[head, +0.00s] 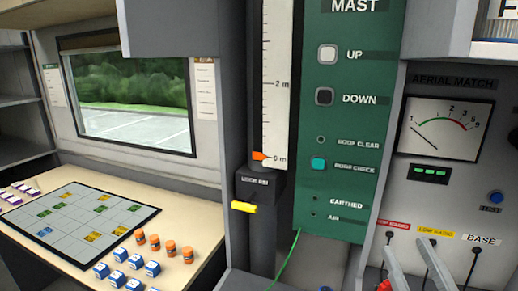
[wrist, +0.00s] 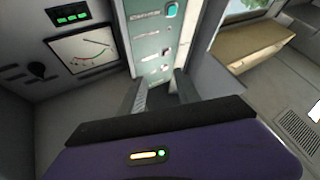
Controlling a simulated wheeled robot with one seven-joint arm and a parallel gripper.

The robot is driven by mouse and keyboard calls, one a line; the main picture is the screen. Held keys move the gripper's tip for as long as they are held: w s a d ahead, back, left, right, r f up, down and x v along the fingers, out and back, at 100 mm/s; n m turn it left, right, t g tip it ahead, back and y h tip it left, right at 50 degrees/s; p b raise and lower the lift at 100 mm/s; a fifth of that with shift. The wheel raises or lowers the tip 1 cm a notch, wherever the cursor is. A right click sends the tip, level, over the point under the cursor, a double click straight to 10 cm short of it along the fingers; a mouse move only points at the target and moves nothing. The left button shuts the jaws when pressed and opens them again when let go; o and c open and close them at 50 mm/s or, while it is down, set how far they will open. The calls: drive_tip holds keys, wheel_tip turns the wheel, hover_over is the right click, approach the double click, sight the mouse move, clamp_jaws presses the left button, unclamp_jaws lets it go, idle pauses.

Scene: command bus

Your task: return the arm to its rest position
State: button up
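My gripper (wrist: 160,88) shows in the wrist view as two grey fingers standing well apart, with nothing visible between them. Behind them is my purple wrist housing with a small lit indicator. In the head view two light grey fingers of my gripper (head: 410,258) rise from the bottom right edge, in front of the lower part of the aerial match panel (head: 445,195). The rest of my arm is out of the head view. I cannot tell how far the fingertips are from the panel.
The green mast panel (head: 345,190) stands left of my gripper, with a yellow lock handle (head: 244,207) and a green cable (head: 287,260) nearby. Black cables hang from the aerial panel. A desk (head: 190,215) at left holds a grid board (head: 80,222) and several orange and blue pieces.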

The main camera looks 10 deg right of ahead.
drive_tip(key=s+a+f+m+g, duration=0.1)
drive_tip(key=s+a+f+g, duration=0.3)
drive_tip(key=s+f, duration=0.7)
drive_tip(key=s+a+f+m+g+y, duration=0.1)
drive_tip(key=s+a+f+g, duration=0.3)
drive_tip(key=s+f, duration=0.8)
drive_tip(key=shift+s+a+f+m+g+y, duration=0.2)
drive_tip(key=shift+a+f+m+g+y, duration=0.1)
drive_tip(key=shift+a+f+g, duration=0.15)
drive_tip(key=shift+d, duration=0.1)
idle(0.3)
